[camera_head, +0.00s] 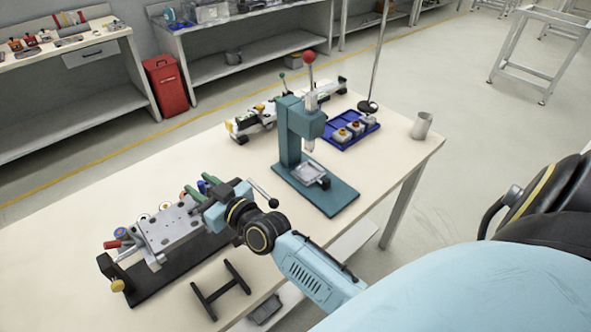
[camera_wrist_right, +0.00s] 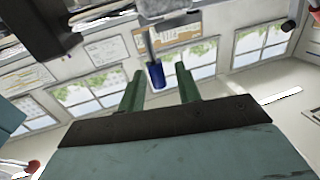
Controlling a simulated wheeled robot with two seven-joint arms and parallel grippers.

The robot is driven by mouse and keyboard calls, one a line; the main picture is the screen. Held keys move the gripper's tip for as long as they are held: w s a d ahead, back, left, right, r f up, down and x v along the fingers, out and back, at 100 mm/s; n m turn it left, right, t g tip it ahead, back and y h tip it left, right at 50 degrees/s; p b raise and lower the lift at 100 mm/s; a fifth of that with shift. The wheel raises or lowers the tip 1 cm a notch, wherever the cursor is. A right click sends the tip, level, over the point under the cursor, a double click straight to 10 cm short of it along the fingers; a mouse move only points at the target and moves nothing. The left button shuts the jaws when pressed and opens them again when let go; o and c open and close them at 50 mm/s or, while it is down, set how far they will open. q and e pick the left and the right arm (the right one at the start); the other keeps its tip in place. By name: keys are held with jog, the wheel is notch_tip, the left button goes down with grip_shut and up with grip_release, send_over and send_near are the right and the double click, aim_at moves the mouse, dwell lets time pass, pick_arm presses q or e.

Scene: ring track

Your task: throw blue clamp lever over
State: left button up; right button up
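The clamp fixture is a grey metal block (camera_head: 172,232) on a black base at the left of the table. The blue clamp lever (camera_head: 213,179) shows at the block's far right end, partly hidden by my right gripper. In the right wrist view the blue lever's handle (camera_wrist_right: 156,76) hangs from a metal rod, between or just beyond the fingertips. My right gripper (camera_head: 195,190) has green fingers, which stand apart in the wrist view (camera_wrist_right: 160,82), with gaps either side of the handle. I cannot tell the exact depth. My left gripper is not in view.
A red-handled lever (camera_head: 112,244) is at the fixture's left end. A black-knobbed rod (camera_head: 263,194) rises beside my wrist. A teal press (camera_head: 291,140), a blue tray (camera_head: 340,143) and a grey cup (camera_head: 421,126) stand farther right. A black H-shaped stand (camera_head: 222,290) is at the front.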

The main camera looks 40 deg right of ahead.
jog(key=v, duration=1.3)
jog(key=s+d+f+g+h, duration=0.1)
jog(key=s+f+g+h, duration=0.1)
jog(key=s+f+g, duration=1)
notch_tip(320, 180, down, 4)
jog(key=shift+s+d+f+g+h, duration=0.2)
jog(key=shift+s+d+g+h, duration=0.15)
jog(key=shift+s, duration=0.55)
jog(key=w+a+r+t+y, duration=0.1)
jog(key=w+r, duration=0.1)
jog(key=w+a+r+n+t+y+p, duration=0.1)
jog(key=w+r+t, duration=0.1)
jog(key=w, duration=0.1)
jog(key=w+a+r+t+y, duration=0.1)
jog(key=w+a+r+t, duration=0.1)
jog(key=w, duration=0.1)
jog(key=shift+w+r+t+p, duration=0.15)
jog(key=shift+r+t+p, duration=0.05)
jog(key=shift+t+p, duration=0.1)
jog(key=w+d+r+m+t+p, duration=0.1)
jog(key=w+d+r+t+p, duration=0.1)
jog(key=w+r+t, duration=0.65)
jog(key=shift+g, duration=0.7)
jog(key=x, duration=0.3)
jog(key=r+x, duration=0.1)
jog(key=x, duration=0.7)
jog(key=shift+r+b, duration=0.15)
jog(key=shift+b, duration=0.15)
jog(key=shift+s, duration=0.1)
